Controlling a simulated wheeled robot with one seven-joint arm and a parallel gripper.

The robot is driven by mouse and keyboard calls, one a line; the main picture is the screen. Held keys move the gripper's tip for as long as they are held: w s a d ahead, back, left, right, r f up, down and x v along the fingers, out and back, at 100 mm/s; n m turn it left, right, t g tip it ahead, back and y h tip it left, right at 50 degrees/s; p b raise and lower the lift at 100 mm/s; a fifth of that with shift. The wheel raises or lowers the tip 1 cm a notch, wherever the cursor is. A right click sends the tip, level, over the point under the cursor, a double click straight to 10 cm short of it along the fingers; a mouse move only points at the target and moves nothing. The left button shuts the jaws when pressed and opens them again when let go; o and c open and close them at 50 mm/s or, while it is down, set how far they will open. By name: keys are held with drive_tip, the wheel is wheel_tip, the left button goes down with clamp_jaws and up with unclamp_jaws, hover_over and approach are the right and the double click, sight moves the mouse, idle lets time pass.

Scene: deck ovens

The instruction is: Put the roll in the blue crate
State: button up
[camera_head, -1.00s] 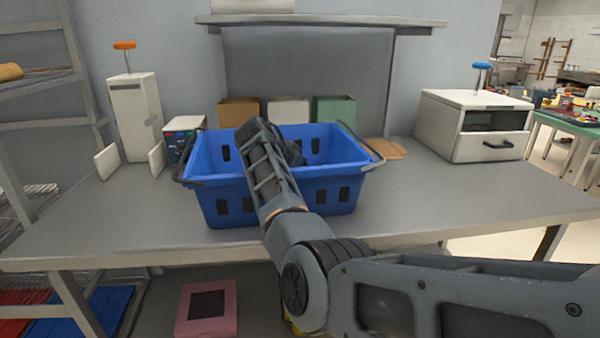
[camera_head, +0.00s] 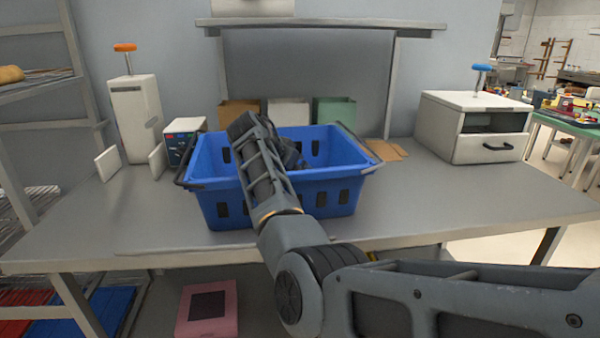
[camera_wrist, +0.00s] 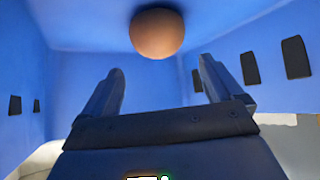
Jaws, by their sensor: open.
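The blue crate (camera_head: 340,205) stands on the grey table, with its handles folded out at both sides. My arm reaches over its front rim, and my gripper is down inside it, mostly hidden by my own wrist in the head view. In the wrist view my gripper (camera_wrist: 160,72) is open, with nothing between its fingers. A round brown roll (camera_wrist: 157,32) shows inside the crate just beyond the fingertips, apart from both fingers. Blue crate walls surround it. The roll is hidden in the head view.
A white dispenser (camera_head: 134,115) and a small control box (camera_head: 183,141) stand left of the crate. A white drawer unit (camera_head: 472,127) is at the right. Brown, white and green bins (camera_head: 334,110) stand behind. A bread-like item (camera_head: 11,74) lies on the left rack.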

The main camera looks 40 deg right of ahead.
drive_tip(key=w+v, duration=0.1)
drive_tip(key=v, duration=0.8)
drive_tip(key=shift+s+a+r+b, duration=0.2)
drive_tip(key=shift+s+r+b, duration=0.15)
drive_tip(key=shift+s+b, duration=0.1)
idle(0.9)
